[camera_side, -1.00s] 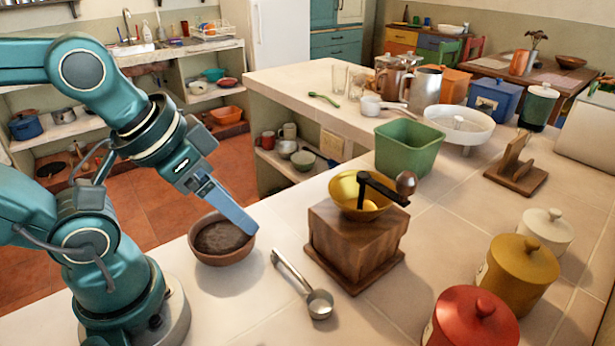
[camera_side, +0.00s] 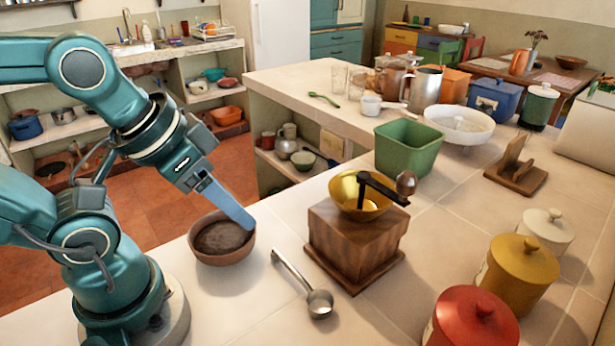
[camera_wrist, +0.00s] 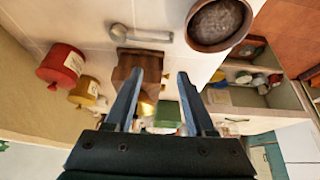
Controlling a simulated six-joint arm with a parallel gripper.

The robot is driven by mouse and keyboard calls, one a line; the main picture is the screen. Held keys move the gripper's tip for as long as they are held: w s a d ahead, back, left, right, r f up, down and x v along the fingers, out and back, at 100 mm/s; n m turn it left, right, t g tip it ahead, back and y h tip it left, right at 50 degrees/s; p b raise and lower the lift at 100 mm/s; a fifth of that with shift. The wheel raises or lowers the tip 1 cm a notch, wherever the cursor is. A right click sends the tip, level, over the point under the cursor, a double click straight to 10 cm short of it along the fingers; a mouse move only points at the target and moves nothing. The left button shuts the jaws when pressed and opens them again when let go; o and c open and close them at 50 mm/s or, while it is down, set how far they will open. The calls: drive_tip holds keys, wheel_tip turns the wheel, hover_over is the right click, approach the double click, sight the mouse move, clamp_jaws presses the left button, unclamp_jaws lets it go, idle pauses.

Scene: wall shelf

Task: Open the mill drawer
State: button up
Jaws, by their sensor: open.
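The wooden coffee mill (camera_side: 355,240) stands on the tiled counter, with a brass bowl (camera_side: 360,195) and a dark crank on top. No open drawer shows on the faces in the side view, and I cannot make out its drawer front. In the wrist view the mill (camera_wrist: 137,66) appears beyond the fingers, partly hidden by the left one. My gripper (camera_side: 248,225) is over the right rim of a brown bowl, left of the mill and apart from it. In the wrist view my gripper (camera_wrist: 157,80) has its two fingers spread with nothing between them held.
The brown bowl of dark grounds (camera_side: 222,238) sits below my gripper. A metal scoop (camera_side: 318,302) lies in front of the mill. A green bin (camera_side: 408,148) stands behind it. Red (camera_side: 470,320), yellow (camera_side: 518,270) and white (camera_side: 543,230) canisters stand at right.

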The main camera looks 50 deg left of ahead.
drive_tip(key=w+r+n+g+h, duration=0.2)
drive_tip(key=w+r+n+g, duration=0.15)
drive_tip(key=w+n, duration=0.85)
drive_tip(key=w+a+f+n+h, duration=0.1)
drive_tip(key=w+a+f+n, duration=0.1)
drive_tip(key=f, duration=0.2)
drive_tip(key=w+a+f+n+g, duration=0.1)
drive_tip(key=w+a+f+n, duration=0.1)
drive_tip(key=f, duration=0.2)
drive_tip(key=w+a+f+n+g+h, duration=0.1)
drive_tip(key=w+f+n, duration=0.1)
drive_tip(key=w+f, duration=0.1)
drive_tip(key=shift+w+a+f+h, duration=0.1)
drive_tip(key=shift+a+f+h, duration=0.25)
drive_tip(key=shift+f, duration=0.3)
drive_tip(key=shift+x, duration=2)
drive_tip(key=shift+a, duration=0.1)
clamp_jaws()
